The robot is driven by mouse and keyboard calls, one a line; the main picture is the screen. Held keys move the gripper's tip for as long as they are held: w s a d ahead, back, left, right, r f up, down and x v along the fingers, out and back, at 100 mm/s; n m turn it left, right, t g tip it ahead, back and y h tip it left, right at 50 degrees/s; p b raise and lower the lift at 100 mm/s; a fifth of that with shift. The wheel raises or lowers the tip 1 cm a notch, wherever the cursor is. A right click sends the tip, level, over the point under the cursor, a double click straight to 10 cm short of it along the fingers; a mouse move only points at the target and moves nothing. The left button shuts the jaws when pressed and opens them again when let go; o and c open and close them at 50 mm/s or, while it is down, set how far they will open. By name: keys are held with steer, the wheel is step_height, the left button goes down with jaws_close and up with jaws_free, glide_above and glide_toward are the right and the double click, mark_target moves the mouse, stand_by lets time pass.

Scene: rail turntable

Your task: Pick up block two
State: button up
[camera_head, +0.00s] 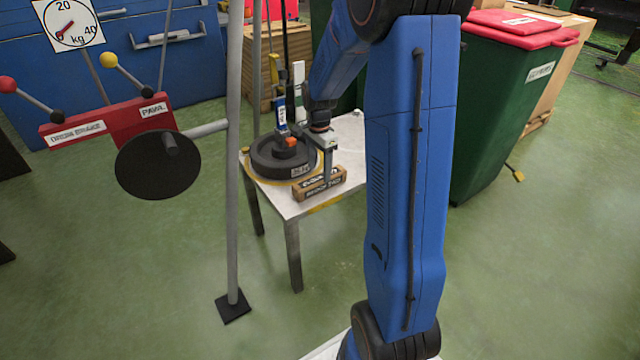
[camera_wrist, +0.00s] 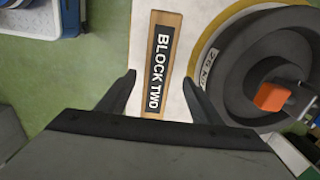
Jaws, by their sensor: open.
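Block two is a wooden bar with a black label reading "BLOCK TWO" (camera_wrist: 158,66). It lies on the white table near the front edge, and in the head view the block (camera_head: 320,184) sits in front of the dark round weight. My gripper (camera_wrist: 159,82) is open above the block in the wrist view, with one finger on each side of it.
A dark round weight (camera_head: 268,162) with an orange piece on top stands beside the block, on a yellow ring marked on the white table (camera_head: 300,208). A grey pole (camera_head: 233,150) and a red lever box (camera_head: 108,124) stand left. A green bin (camera_head: 500,110) stands right.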

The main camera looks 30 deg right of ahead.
mark_target(320, 177)
steer(key=shift+s+f, duration=0.2)
steer(key=shift+f, duration=2.35)
steer(key=c, duration=1.3)
